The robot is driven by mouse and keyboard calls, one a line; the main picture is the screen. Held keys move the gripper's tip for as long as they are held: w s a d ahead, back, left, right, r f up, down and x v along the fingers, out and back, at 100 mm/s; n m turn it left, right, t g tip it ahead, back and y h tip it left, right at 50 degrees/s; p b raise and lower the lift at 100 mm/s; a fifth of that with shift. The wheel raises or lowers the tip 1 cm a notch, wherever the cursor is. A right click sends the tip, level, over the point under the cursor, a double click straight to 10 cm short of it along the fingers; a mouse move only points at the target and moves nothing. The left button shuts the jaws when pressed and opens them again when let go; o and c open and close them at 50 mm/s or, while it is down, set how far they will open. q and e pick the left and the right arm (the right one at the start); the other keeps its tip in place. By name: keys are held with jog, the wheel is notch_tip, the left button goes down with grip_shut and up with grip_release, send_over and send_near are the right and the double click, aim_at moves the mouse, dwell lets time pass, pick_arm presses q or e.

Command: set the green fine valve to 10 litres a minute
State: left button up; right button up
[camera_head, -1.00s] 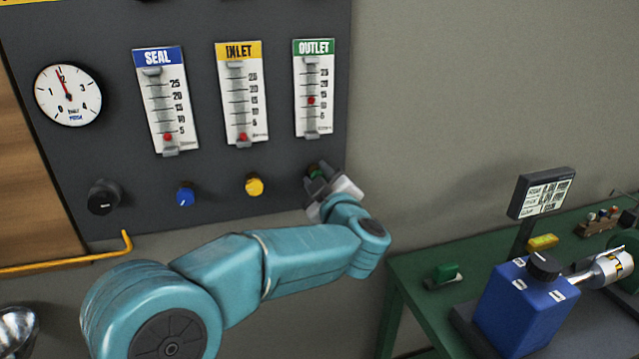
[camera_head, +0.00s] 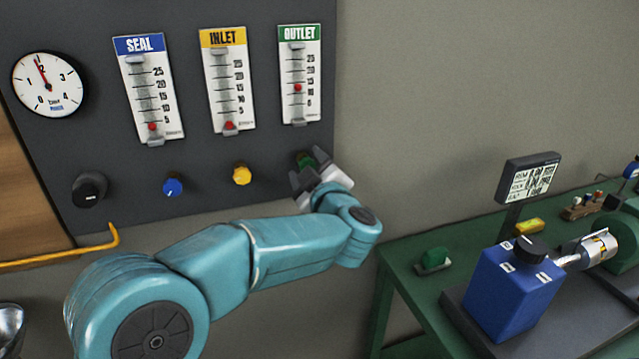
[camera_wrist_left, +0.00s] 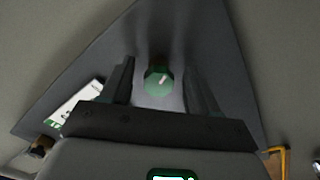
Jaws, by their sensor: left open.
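The green knob (camera_head: 304,160) of the fine valve sits on the dark panel below the OUTLET flow tube (camera_head: 300,75). The tube's red float (camera_head: 298,87) stands roughly between the 10 and 15 marks; the exact reading is too small to tell. My left gripper (camera_head: 309,172) is open at the knob and hides part of it. In the left wrist view the green knob (camera_wrist_left: 158,81), with a pale pointer mark, shows between the two spread fingers (camera_wrist_left: 160,85), with gaps on both sides. My right gripper is not in view.
The SEAL (camera_head: 148,90) and INLET (camera_head: 228,80) tubes hang to the left, with a blue knob (camera_head: 172,187) and yellow knob (camera_head: 241,175) below. A black knob (camera_head: 89,190) and round gauge (camera_head: 48,84) are farther left. A green table (camera_head: 400,258) holds a blue unit (camera_head: 512,281).

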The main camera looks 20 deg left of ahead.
pick_arm(q)
jog(key=b+v, duration=0.1)
jog(key=v, duration=1.4)
jog(key=shift+s+d+b, duration=0.25)
jog(key=shift+d+b, duration=0.05)
